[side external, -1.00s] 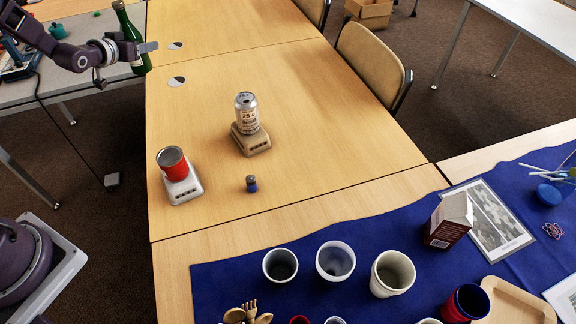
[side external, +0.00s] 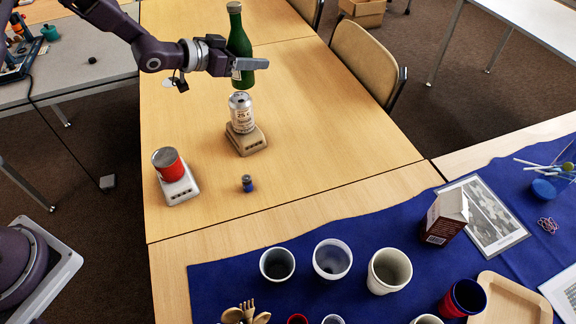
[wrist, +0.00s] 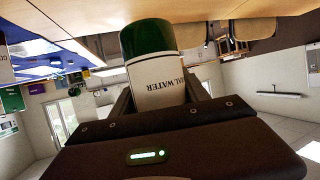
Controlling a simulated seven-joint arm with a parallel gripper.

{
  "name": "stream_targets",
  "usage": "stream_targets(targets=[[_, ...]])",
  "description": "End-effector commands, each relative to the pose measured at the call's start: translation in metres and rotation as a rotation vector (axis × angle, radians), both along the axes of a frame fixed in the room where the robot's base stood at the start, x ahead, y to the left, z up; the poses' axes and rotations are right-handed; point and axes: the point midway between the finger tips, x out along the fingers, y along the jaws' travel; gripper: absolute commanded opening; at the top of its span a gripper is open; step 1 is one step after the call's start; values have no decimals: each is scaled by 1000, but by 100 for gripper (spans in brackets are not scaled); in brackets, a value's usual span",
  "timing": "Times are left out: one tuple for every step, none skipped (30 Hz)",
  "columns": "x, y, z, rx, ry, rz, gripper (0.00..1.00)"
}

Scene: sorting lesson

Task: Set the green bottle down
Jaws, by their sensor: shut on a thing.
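The green bottle (side external: 239,42) is upright in the side external view, held in the air over the wooden table (side external: 310,120). My gripper (side external: 243,64) is shut on it near its lower part. In the wrist view the bottle (wrist: 148,38) shows its green end and a white label with "WATER" on it, between my fingers. A silver can (side external: 242,112) stands on a beige scale (side external: 247,141) below the bottle in the picture. Whether the bottle is directly above the can or behind it, I cannot tell.
A red can (side external: 168,162) sits on a white scale (side external: 179,187) at the left. A small dark blue-based weight (side external: 247,184) stands nearby. A blue cloth (side external: 220,285) with cups, a carton (side external: 444,217) and a tray (side external: 512,300) covers the front. The table's right part is clear.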

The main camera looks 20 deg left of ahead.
Motion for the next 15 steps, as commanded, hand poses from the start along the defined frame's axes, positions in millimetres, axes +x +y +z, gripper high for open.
stream_targets(targets=[[-6,-26,0,-1,0,-51,3],[-9,-39,0,-1,0,-77,3],[-15,-55,0,-1,0,-110,3],[-18,-67,0,-1,-1,-134,3],[-22,-77,1,-1,-1,-155,3],[-26,-90,1,-2,-2,-182,3],[-29,-97,1,-2,-2,-198,3],[-33,-105,1,-2,-3,-214,3],[-37,-115,1,-2,-2,-237,3],[-39,-121,1,-2,-3,-248,3],[-42,-127,1,-2,-3,-261,3],[-46,-135,1,-2,-3,-278,3],[-48,-140,1,-3,-3,-290,3],[-51,-145,1,-3,-3,-300,3],[-55,-152,1,-3,-3,-316,3]])
